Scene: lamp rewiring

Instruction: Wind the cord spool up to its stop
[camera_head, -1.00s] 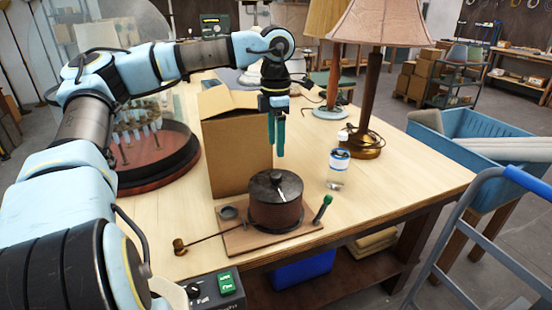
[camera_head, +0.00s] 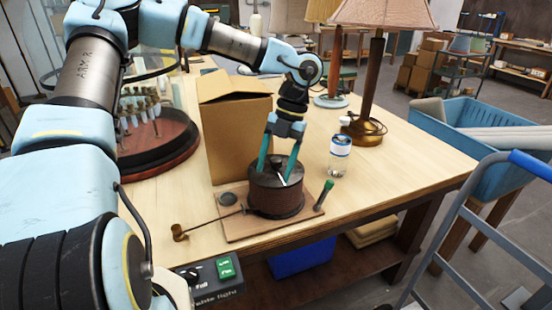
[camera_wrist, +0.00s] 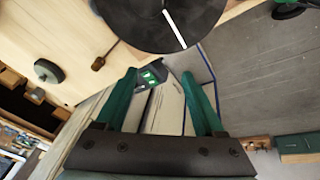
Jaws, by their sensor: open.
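The cord spool (camera_head: 277,199) is a dark brown drum with a dark top that bears a white mark. It stands on a wooden base board (camera_head: 240,229) near the table's front edge. My gripper (camera_head: 276,177) is open, its two green fingers spread and pointing down at the spool's top. In the head view the fingertips overlap the top; I cannot tell whether they touch it. In the wrist view the spool's dark round top (camera_wrist: 165,18) with its white line lies beyond the open, empty fingers (camera_wrist: 166,85). A cord or rod runs left from the spool to a brass piece (camera_head: 180,232).
A cardboard box (camera_head: 236,132) is close behind the spool. The table's right front is clear.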

